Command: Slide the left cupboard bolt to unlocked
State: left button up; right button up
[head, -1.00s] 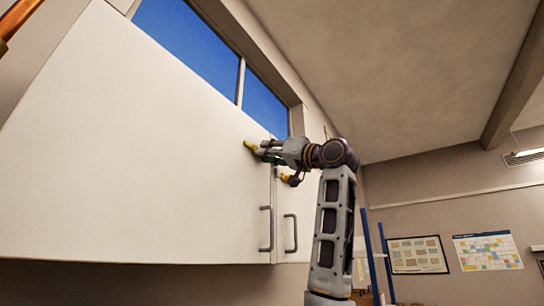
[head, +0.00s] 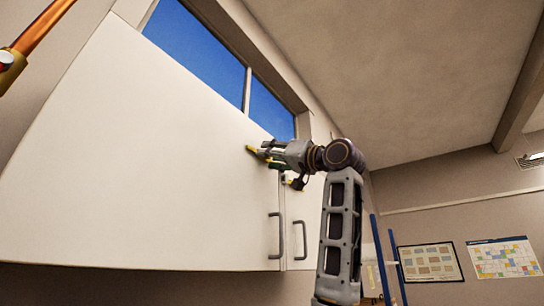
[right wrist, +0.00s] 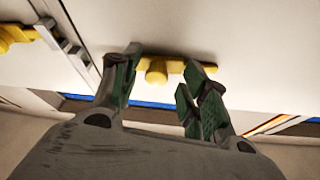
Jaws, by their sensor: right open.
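The left cupboard bolt (right wrist: 156,72) is a yellow bar with a round knob on the white left door (head: 150,150). In the head view a bit of its yellow (head: 252,150) shows by my fingertips. My right gripper (right wrist: 160,60) is open, with one green-padded finger on each side of the knob. The bar runs behind the fingers, so its ends are partly hidden. I cannot tell whether the fingers touch it. In the head view the right gripper (head: 265,152) is close to the door, high near its right edge. My left gripper is out of view.
A second yellow bolt (right wrist: 15,37) sits across the door gap, beside a grey bracket (right wrist: 46,32). Grey handles (head: 273,236) hang lower on both doors. A window (head: 200,50) lies above the cupboard. An orange rod (head: 42,28) crosses the top left.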

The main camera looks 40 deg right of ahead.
jog(key=shift+s, duration=0.1)
jog(key=v, duration=1.1)
jog(key=shift+s+f, duration=0.15)
jog(key=shift+s, duration=0.2)
dwell(0.5)
